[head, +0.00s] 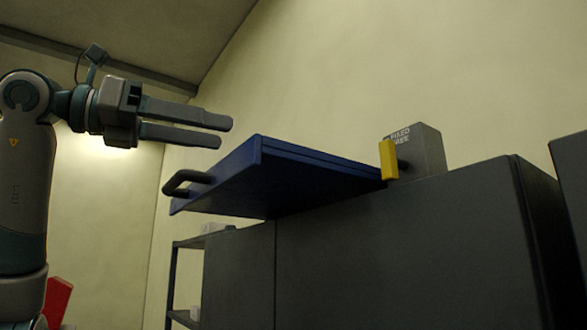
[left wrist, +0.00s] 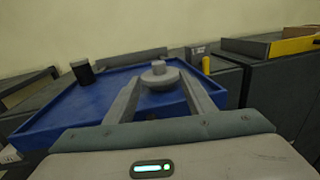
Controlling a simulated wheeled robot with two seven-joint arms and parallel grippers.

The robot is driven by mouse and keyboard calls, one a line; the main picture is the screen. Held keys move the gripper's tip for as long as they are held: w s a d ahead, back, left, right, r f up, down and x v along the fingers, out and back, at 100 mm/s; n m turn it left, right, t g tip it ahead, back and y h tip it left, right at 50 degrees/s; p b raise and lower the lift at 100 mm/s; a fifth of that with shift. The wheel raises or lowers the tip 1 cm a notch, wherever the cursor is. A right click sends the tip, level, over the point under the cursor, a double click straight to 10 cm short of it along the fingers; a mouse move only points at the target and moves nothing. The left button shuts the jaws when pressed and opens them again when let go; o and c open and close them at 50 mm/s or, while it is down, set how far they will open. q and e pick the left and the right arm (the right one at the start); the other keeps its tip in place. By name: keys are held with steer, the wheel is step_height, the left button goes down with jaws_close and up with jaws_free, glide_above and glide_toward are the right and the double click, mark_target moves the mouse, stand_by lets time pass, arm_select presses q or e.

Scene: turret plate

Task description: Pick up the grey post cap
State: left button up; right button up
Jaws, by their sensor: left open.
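The grey post cap (left wrist: 158,76), a round disc with a raised knob, shows in the left wrist view over the blue plate (left wrist: 60,115). It appears between my left gripper's two fingers, beyond or near their tips; contact cannot be told. My left gripper (head: 225,132) is open, its fingers level and pointing right in the head view, above the handle end of the blue plate (head: 240,180). The cap is hidden from the head view, which sees the plate from below. My right gripper is in neither view.
A black post (left wrist: 82,73) stands on the plate's left part. A grey box (head: 425,150) with a yellow lever (head: 389,160) sits on the dark cabinet (head: 400,250) beside the plate. A shelf rack (head: 172,280) stands lower left.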

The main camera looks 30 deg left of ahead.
arm_select(q)
steer(key=p+x, duration=0.4)
steer(key=x, duration=0.7)
steer(key=shift+r, duration=0.15)
steer(key=shift+w+d+p, duration=0.3)
steer(key=shift+w, duration=0.2)
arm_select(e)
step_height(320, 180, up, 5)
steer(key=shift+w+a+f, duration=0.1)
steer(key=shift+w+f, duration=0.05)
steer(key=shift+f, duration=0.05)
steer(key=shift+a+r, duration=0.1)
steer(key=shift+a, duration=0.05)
